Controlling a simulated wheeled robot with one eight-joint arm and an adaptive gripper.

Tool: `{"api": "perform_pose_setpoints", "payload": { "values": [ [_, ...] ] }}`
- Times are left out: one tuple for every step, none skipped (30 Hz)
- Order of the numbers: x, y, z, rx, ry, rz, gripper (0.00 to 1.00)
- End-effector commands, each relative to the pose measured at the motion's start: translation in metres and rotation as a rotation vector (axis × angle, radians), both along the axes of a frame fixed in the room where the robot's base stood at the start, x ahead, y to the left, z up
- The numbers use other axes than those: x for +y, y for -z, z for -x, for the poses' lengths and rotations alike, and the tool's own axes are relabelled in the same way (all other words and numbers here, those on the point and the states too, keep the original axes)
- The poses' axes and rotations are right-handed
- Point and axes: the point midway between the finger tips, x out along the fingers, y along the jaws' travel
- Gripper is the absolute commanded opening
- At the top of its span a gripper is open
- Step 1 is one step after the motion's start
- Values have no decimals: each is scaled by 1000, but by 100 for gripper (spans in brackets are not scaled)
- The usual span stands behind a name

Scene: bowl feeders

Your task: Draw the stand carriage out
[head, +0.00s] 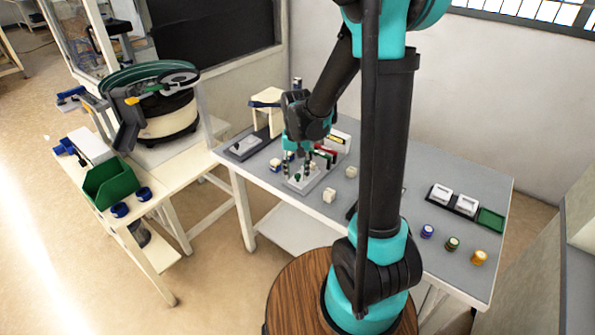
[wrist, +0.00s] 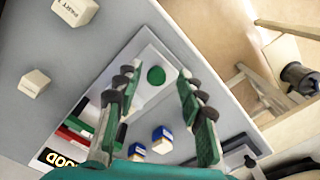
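A pale flat plate with a round green knob (wrist: 156,75) lies on the grey table. I take it for the stand carriage but cannot be sure. In the head view the plate (head: 306,187) is partly hidden under my gripper (head: 297,166). In the wrist view my gripper (wrist: 157,82) is open, its two green fingers on either side of the knob with gaps to both. It points down and holds nothing. I cannot tell how far the fingertips are above the plate. A cream upright stand (head: 267,108) rises behind my gripper on the left.
Pale blocks (head: 329,195) (head: 351,171) lie right of the plate. Small blue-and-white blocks (wrist: 161,138) and red and black items (wrist: 75,137) are close to my fingers. A dark base (head: 246,146) lies left. A bowl feeder (head: 165,112) and green bin (head: 111,183) are further left.

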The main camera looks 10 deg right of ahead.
Motion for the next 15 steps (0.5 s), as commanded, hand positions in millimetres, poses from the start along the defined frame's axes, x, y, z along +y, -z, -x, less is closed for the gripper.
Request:
{"api": "perform_pose_setpoints", "payload": {
  "values": [
    [0,0,0,-1,0,0,41],
    [0,0,0,-1,0,1,41],
    [-1,0,-1,-1,0,1,41],
    [-1,0,-1,-1,1,1,41],
    [-1,0,-1,-2,1,1,41],
    [-1,0,-1,-2,1,1,41],
    [-1,0,-1,-2,1,1,41],
    [-1,-1,-1,-2,1,1,41],
    [-1,-2,-1,-2,1,2,41],
    [-1,-3,-1,-2,1,2,41],
    [-1,-5,-1,-2,1,2,41],
    [-1,-9,-1,-2,1,2,41],
    [-1,-12,-1,-2,1,2,41],
    [-1,-16,-1,-2,1,2,41],
    [-1,-21,-1,-2,1,2,41]
  ]
}}
